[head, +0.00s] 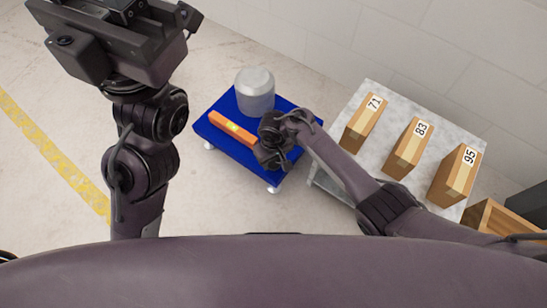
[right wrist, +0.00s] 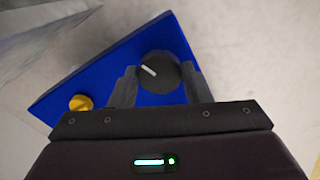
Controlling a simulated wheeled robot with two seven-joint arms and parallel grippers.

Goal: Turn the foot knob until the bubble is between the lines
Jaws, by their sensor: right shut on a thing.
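An orange spirit level (head: 233,129) with a green vial lies on a blue platform (head: 205,122) that stands on small feet. The bubble and lines are too small to read. A black foot knob (right wrist: 160,73) with a white pointer mark sits at the platform's corner in the right wrist view. My right gripper (head: 270,153) is at the platform's right side, with its fingers (right wrist: 160,88) shut on the knob, one on each side. My left gripper (head: 125,35) is raised at the upper left, away from the platform; its fingers cannot be made out.
A grey cylinder (head: 255,92) stands on the platform behind the level. A yellow knob (right wrist: 80,102) shows on the blue surface. A grey table (head: 372,97) at the right bears boxes marked 71, 83 and 95. A wooden crate (head: 488,217) stands at lower right.

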